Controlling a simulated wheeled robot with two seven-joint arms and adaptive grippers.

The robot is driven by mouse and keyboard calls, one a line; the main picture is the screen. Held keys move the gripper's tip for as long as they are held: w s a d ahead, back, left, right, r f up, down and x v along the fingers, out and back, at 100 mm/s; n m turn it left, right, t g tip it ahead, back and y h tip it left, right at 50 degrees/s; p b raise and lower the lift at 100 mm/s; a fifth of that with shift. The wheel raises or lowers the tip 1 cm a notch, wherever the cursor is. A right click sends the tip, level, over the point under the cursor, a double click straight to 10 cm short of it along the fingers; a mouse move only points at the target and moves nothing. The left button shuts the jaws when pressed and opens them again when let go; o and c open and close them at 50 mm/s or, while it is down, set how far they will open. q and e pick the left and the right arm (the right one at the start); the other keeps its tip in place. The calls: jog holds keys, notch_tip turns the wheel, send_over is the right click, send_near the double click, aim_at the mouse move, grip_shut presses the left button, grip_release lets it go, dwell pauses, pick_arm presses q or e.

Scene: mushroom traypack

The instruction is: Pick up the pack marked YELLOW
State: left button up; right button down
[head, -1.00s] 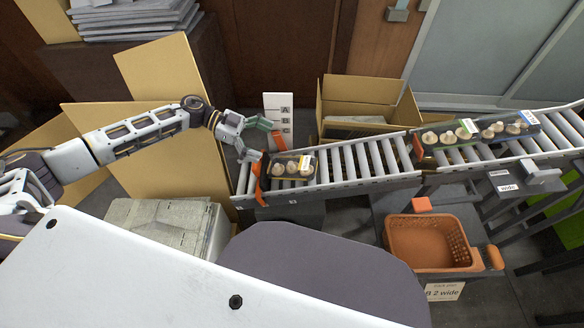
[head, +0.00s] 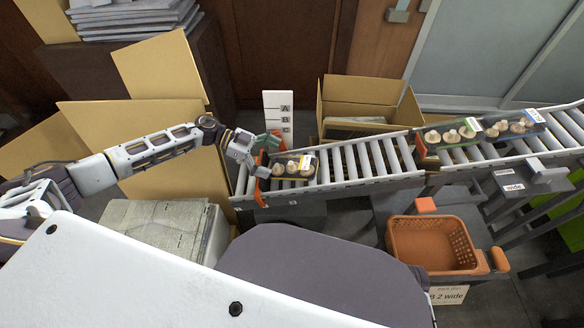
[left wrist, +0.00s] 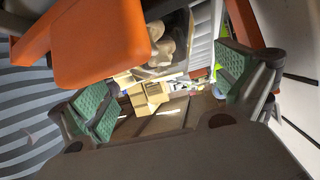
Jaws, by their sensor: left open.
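The pack with a yellow label (head: 293,169) is a dark tray of pale mushrooms. It lies at the left end of the roller conveyor (head: 352,166), against an orange end stop (head: 262,180). My left gripper (head: 267,156) is open at that end, just left of the pack, with its fingers spread and apparently nothing between them. In the left wrist view, the open green-padded fingers (left wrist: 167,92) stand wide apart. The mushroom pack (left wrist: 178,42) shows there beyond the orange stop (left wrist: 100,45), which partly hides it. My right gripper is not in view.
A green-labelled pack (head: 452,136) and a blue-labelled pack (head: 513,127) lie farther up the conveyor. An orange basket (head: 432,246) stands below it. A white board with letters (head: 278,107) and an open carton (head: 360,90) are behind.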

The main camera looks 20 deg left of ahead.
aim_at(285, 162)
pick_arm(q)
jog(key=shift+x, duration=0.8)
jog(key=b+x, duration=0.1)
jog(key=x, duration=0.1)
jog(key=shift+d+f, duration=0.15)
jog(key=shift+d, duration=0.2)
jog(key=shift+d+f, duration=0.1)
jog(key=shift+d, duration=0.15)
jog(key=shift+w, duration=0.1)
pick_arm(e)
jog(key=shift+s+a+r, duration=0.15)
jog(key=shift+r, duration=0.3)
pick_arm(q)
jog(key=c, duration=1)
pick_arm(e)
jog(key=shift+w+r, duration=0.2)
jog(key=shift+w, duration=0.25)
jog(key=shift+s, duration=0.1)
